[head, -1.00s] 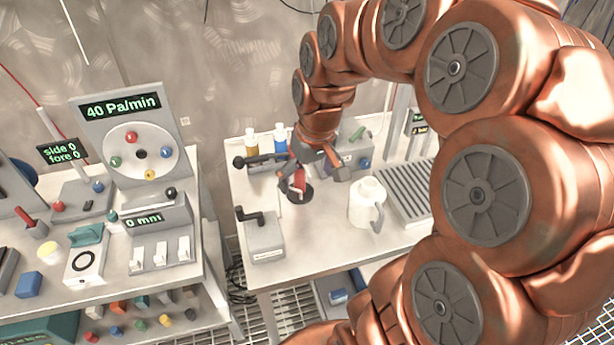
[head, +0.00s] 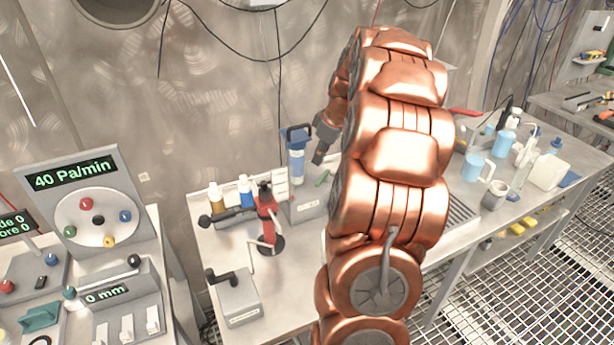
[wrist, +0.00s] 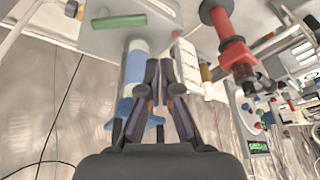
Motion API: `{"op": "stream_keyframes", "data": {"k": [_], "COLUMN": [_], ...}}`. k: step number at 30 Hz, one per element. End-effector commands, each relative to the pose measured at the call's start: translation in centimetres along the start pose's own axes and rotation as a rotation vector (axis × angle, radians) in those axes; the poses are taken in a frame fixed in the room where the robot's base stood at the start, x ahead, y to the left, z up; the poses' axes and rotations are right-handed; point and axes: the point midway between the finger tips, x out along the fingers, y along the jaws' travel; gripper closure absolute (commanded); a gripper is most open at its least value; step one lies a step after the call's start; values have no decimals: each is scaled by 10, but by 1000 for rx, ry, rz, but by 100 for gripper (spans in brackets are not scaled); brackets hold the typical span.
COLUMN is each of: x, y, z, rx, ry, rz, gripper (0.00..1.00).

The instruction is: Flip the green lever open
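The green lever (head: 322,178) sits on a grey box (head: 308,208) at the back of the bench in the head view. It is small there and partly near my arm. In the wrist view a green bar-shaped handle (wrist: 119,20) lies across the grey surface at top left. My gripper (head: 320,155) hangs above the lever, beside a blue-and-white cylinder (head: 297,165). In the wrist view its fingers (wrist: 161,72) are drawn together with nothing seen between them, apart from the green handle. The cylinder (wrist: 136,65) shows behind the left finger.
A red-handled stand (head: 267,215) stands left of the grey box, in front of small bottles (head: 245,185). A grey block with a black crank (head: 235,290) is at the front left. Right of my arm are a drain tray (head: 460,215) and blue-filled vessels (head: 478,167).

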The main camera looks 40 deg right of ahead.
Motion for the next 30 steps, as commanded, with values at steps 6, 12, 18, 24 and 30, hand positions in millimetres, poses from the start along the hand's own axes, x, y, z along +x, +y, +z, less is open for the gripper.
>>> {"op": "stream_keyframes", "data": {"k": [6, 12, 18, 24, 30], "x": [1, 21, 55, 83, 95], "y": [19, 19, 18, 19, 20], "z": [7, 8, 7, 6, 6], "rx": [-25, -20, -22, -23, -24], "ry": [13, 11, 9, 11, 13], "rz": [8, 5, 4, 7, 9], "gripper": [100, 100, 100, 100, 100]}}
